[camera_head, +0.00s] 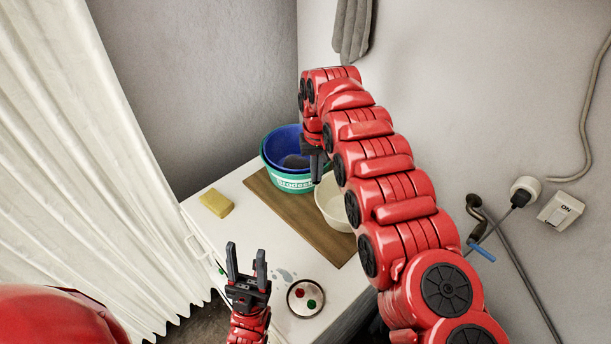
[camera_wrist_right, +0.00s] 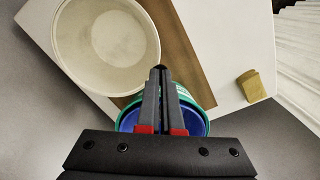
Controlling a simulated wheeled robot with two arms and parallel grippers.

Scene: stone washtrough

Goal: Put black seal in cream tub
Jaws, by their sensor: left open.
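The cream tub (camera_head: 335,206) stands on a brown board. In the right wrist view the cream tub (camera_wrist_right: 106,47) is at the upper left, empty. My right gripper (camera_head: 317,180) points down between the cream tub and the blue and green tubs, above them. Its fingers (camera_wrist_right: 160,78) are close together, with a small dark piece, apparently the black seal (camera_wrist_right: 160,68), showing at their tips; the fingers hide most of it. My left gripper (camera_head: 246,256) is open and empty, low over the front of the white top.
A green tub (camera_head: 289,182) with a blue bowl (camera_head: 284,143) in it stands beside the cream tub; a dark patch shows inside. A yellow sponge (camera_head: 216,203) lies left of the board (camera_head: 300,222).

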